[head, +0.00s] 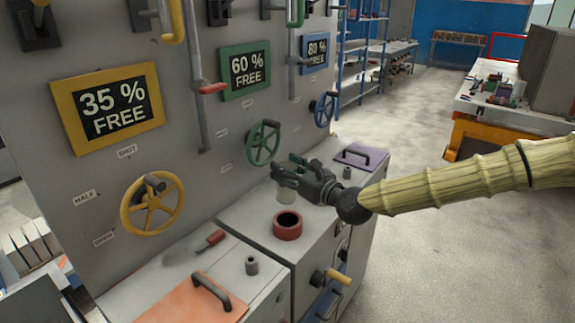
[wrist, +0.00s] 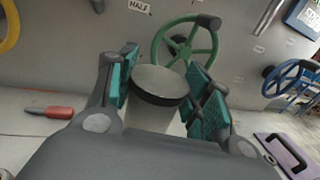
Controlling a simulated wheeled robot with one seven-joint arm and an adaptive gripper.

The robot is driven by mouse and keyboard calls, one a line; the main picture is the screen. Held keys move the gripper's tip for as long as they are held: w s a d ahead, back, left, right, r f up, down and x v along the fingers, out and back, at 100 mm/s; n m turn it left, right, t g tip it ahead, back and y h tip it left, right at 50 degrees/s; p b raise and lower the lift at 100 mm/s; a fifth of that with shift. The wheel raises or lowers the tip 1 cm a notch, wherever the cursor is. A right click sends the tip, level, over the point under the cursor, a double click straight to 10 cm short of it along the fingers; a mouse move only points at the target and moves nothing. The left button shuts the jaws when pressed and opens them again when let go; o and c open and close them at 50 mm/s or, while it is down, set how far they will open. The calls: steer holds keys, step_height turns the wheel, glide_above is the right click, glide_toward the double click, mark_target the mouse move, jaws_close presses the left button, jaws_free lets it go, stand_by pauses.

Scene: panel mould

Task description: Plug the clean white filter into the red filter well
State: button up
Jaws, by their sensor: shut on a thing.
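My gripper (head: 286,176) is shut on the filter (head: 289,197), a pale cylinder showing below the fingers in the head view. In the wrist view, the gripper's teal pads (wrist: 160,78) stand on both sides of the filter (wrist: 150,112), whose round end has a dark rim. The red filter well (head: 287,227) is a short ring with a dark opening on the cabinet top. The filter appears just above and behind the well in the head view. Their exact gap is hard to tell. The well is not visible in the wrist view.
The upright panel behind carries a yellow wheel (head: 152,204), a green wheel (head: 263,143) and a blue wheel (head: 323,109). A purple lid (head: 366,155) and an orange lid (head: 178,306) have handles. A red-handled tool (head: 212,240) lies left of the well. Open floor is at right.

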mark_target(289, 203)
steer(key=shift+s+d+r, duration=0.15)
steer(key=shift+s+r, duration=0.25)
steer(key=shift+s, duration=0.25)
steer(key=shift+s+d+r, duration=0.15)
steer(key=shift+s+r, duration=0.2)
steer(key=shift+s, duration=0.3)
steer(key=shift+w+a+f+b, duration=0.1)
steer(key=shift+w+f+b, duration=0.35)
steer(key=shift+w+f, duration=0.55)
steer(key=shift+f, duration=0.1)
steer(key=shift+s+f+b, duration=0.3)
steer(key=shift+s+b, duration=0.2)
steer(key=shift+b, duration=0.3)
steer(key=shift+f, duration=0.3)
steer(key=shift+w+f+b, duration=0.25)
steer(key=shift+f+b, duration=0.55)
steer(key=shift+f, duration=0.1)
steer(key=shift+s+f+b, duration=0.2)
steer(key=shift+f+b, duration=0.4)
steer(key=shift+b, duration=0.1)
steer(key=shift+w+f, duration=0.1)
steer(key=shift+f, duration=0.15)
